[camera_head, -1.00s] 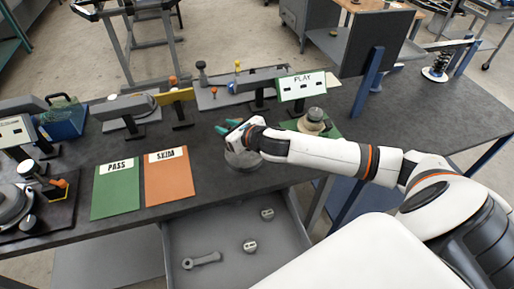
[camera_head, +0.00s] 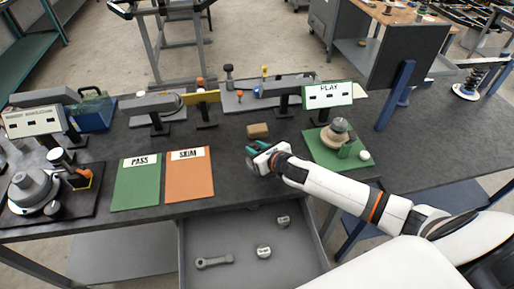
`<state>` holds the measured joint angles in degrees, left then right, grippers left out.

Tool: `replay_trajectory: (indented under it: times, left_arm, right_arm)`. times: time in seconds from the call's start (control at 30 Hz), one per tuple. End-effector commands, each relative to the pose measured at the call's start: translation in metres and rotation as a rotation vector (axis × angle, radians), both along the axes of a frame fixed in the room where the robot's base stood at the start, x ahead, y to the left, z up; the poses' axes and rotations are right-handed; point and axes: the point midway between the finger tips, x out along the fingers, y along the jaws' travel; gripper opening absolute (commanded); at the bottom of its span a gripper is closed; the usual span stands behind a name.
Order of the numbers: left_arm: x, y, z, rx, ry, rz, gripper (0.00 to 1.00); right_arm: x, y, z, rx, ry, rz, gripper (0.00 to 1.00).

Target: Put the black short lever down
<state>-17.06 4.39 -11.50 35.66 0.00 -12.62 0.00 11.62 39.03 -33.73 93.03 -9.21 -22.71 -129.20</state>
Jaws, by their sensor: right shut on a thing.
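My right gripper (camera_head: 254,154), with teal fingertips, is low over the dark table, right of the orange SKIM sheet. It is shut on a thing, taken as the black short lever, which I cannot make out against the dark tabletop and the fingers. I cannot tell whether it touches the table. My left gripper is not in view.
A brown block (camera_head: 257,130) lies just behind the gripper. The green PASS sheet (camera_head: 136,190) and orange SKIM sheet (camera_head: 188,183) lie left. An open drawer (camera_head: 190,235) with a grey lever (camera_head: 214,262) and knobs (camera_head: 264,251) is below. The green PLAY mat (camera_head: 320,155) is right.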

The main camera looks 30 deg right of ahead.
Motion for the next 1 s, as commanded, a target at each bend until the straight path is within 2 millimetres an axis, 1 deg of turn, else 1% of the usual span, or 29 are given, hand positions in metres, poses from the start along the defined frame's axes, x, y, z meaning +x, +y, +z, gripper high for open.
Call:
replay_trajectory:
  times: [0.13, 0.23, 0.27, 0.3, 0.37, 0.6, 0.73, 0.87, 1.0]
  left_arm:
    - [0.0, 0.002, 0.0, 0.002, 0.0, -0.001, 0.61]
    - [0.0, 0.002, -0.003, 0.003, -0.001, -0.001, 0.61]
    - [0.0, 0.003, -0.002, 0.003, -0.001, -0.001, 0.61]
    - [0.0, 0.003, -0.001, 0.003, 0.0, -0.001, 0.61]
    - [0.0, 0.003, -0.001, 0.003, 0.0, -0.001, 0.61]
    - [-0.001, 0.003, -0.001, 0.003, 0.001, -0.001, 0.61]
    - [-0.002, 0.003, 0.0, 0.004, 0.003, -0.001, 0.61]
    - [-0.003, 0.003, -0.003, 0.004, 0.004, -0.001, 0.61]
    - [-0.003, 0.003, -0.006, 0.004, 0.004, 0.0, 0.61]
  right_arm:
    - [0.0, 0.0, 0.0, -0.001, -0.001, 0.0, 0.0]
    - [0.0, 0.0, -0.003, -0.001, 0.0, -0.001, 0.0]
    - [0.0, 0.0, -0.002, -0.001, 0.0, -0.001, 0.33]
    - [0.0, 0.0, -0.002, -0.001, 0.0, -0.001, 0.4]
    - [0.0, 0.0, -0.002, 0.0, 0.0, -0.001, 0.5]
    - [0.0, 0.0, -0.002, 0.0, 0.0, -0.001, 0.5]
    - [-0.002, -0.001, 0.002, -0.001, 0.001, -0.001, 0.5]
    - [-0.016, -0.004, 0.006, -0.003, 0.002, 0.0, 0.5]
    - [-0.042, -0.008, 0.015, -0.005, 0.002, 0.002, 0.5]
